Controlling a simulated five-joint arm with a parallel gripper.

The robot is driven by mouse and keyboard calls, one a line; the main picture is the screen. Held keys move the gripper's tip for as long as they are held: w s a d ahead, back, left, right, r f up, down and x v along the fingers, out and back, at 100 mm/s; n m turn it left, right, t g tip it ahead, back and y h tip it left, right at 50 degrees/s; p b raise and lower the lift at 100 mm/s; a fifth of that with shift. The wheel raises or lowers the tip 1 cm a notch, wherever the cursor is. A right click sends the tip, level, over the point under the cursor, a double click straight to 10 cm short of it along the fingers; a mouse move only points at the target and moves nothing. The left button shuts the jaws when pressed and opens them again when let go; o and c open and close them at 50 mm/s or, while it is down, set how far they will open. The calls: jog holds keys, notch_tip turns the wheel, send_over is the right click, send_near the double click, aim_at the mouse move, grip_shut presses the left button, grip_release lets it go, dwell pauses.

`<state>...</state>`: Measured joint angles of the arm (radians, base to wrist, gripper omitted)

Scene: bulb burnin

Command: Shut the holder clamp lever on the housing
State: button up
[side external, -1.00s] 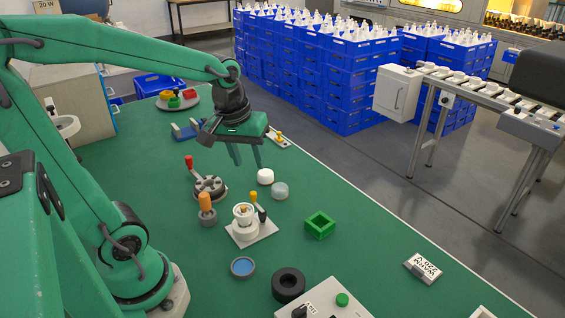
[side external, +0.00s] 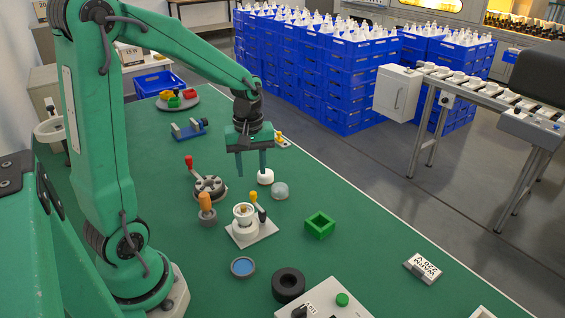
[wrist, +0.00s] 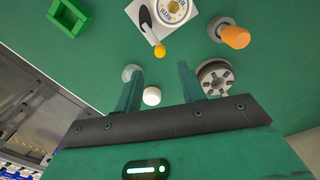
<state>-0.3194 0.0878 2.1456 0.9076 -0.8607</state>
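The white housing (side external: 243,222) stands upright on a square white plate (side external: 262,232) near the middle of the green bench. A lever with a yellow knob (side external: 253,196) rises at its back right, and a black handle (side external: 262,214) leans beside it. In the wrist view, the housing (wrist: 173,10) is at the top, with the yellow knob (wrist: 160,50) toward me and the black handle (wrist: 146,18) to its left. My gripper (side external: 252,172) is open and empty, fingers pointing down, behind and above the housing. In the wrist view, its fingertips (wrist: 160,69) are apart and clear of the knob.
A white cap (side external: 265,177) and a translucent dome (side external: 280,191) lie near my fingers. A grey round fixture with a red-knobbed lever (side external: 209,187) and an orange-handled tool (side external: 207,207) stand left of the housing. A green square frame (side external: 320,225) lies right; bare bench surrounds it.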

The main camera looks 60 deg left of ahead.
aim_at(253, 192)
jog(key=shift+f, duration=3.75)
grip_shut()
